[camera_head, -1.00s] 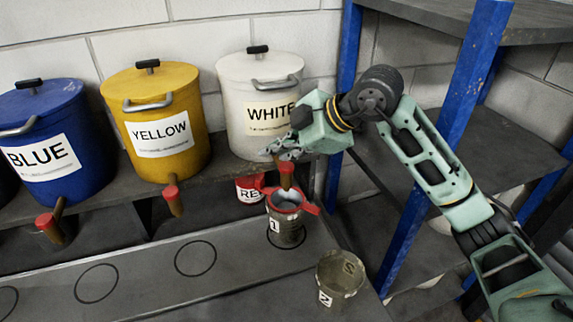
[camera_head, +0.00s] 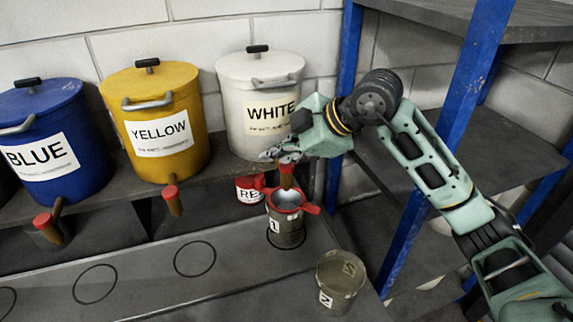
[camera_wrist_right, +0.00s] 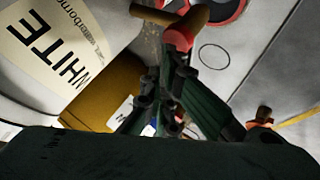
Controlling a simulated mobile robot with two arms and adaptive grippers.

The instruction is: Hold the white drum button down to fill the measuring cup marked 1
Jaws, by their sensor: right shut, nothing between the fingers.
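The white drum (camera_head: 255,115) stands on the shelf in the head view. Its tap with a red button (camera_head: 287,170) hangs at the front; the red button (camera_wrist_right: 178,40) also shows in the right wrist view. My right gripper (camera_head: 272,155) is shut and empty, just above the tap. In the wrist view the fingertips (camera_wrist_right: 172,60) are close to the button; I cannot tell whether they touch. Measuring cup 1 (camera_head: 287,227), with a red rim, stands under the tap, and its inside looks whitish; the level is unclear. My left gripper is not in view.
A yellow drum (camera_head: 155,100) and a blue drum (camera_head: 45,115) stand left on the shelf. Cup 2 (camera_head: 340,285) stands in front right. A blue post (camera_head: 345,90) rises beside the white drum. The lower ledge with drawn circles (camera_head: 195,259) is clear on the left.

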